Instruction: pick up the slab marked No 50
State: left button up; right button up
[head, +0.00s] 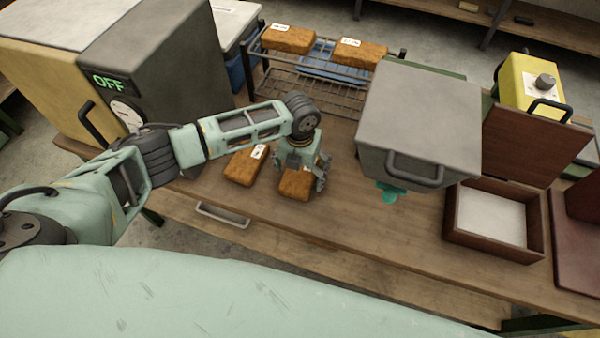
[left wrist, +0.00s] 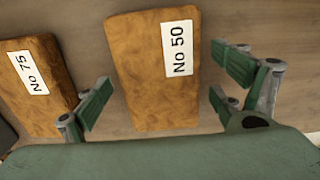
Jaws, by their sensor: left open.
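The slab marked No 50 (left wrist: 145,75) is a brown rough block with a white label, lying on the wooden table; it also shows in the head view (head: 295,186), partly hidden by my gripper. My left gripper (head: 306,178) is open above it. In the left wrist view the gripper's fingers (left wrist: 165,105) stand apart, one to either side of the slab's near part, with nothing between them gripped. A second slab, marked No 75 (left wrist: 38,90), lies to the left of it, also in the head view (head: 243,168). My right gripper is not in view.
A wire rack (head: 310,88) with two more labelled slabs stands behind. A grey box with a handle (head: 420,115) is to the right, then an open wooden box (head: 457,216). A dark machine reading OFF (head: 160,65) stands at left.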

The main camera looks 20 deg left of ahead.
pick_arm(q)
jog(key=shift+r, duration=0.1)
jog(key=c, duration=1.6)
